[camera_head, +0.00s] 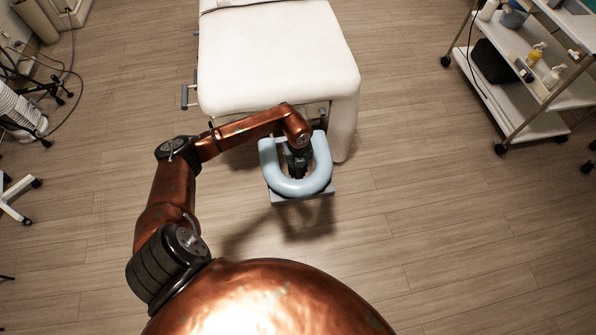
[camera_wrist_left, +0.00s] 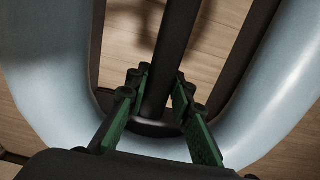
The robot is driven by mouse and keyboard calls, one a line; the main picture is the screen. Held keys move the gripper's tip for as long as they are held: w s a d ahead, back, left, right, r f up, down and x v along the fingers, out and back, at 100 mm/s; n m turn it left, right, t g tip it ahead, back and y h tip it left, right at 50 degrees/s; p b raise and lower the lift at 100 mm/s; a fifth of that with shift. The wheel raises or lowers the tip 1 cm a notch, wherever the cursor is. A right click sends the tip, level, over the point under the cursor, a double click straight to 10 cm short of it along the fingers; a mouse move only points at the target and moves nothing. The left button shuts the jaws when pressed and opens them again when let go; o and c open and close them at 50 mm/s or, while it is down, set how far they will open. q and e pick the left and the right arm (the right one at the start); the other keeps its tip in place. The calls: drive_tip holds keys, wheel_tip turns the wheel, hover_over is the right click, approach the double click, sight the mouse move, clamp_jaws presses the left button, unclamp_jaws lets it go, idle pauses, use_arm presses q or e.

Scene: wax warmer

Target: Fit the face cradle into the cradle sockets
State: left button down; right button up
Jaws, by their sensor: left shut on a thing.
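The face cradle (camera_head: 323,165) is a light-blue U-shaped cushion in front of the near end of the white massage table (camera_head: 275,50). Its closed curve faces me. My left gripper (camera_head: 298,170) is inside the U. In the left wrist view, the green-padded fingers of this gripper (camera_wrist_left: 158,100) are shut on a dark bar (camera_wrist_left: 168,60) of the cradle, with the cushion (camera_wrist_left: 50,75) curving around them. The cradle sockets cannot be made out; my forearm covers part of the table's near end. My right gripper is not in view.
A grey flat plate (camera_head: 318,193) shows below the cradle; whether they touch is unclear. A wheeled trolley (camera_head: 520,110) with bottles stands at the right. Wheeled bases and cables (camera_head: 40,85) are at the left. The wooden floor (camera_head: 440,220) at the right front is clear.

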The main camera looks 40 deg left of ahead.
use_arm(q)
drive_tip(key=shift+w+a+b, duration=0.5)
drive_tip(key=shift+w+a, duration=0.3)
drive_tip(key=shift+a, duration=0.1)
idle(0.4)
idle(0.5)
drive_tip(key=c, duration=1.6)
unclamp_jaws()
drive_tip(key=shift+o, duration=0.5)
drive_tip(key=shift+s, duration=0.1)
drive_tip(key=o, duration=1)
drive_tip(key=shift+o, duration=0.2)
drive_tip(key=shift+r, duration=0.15)
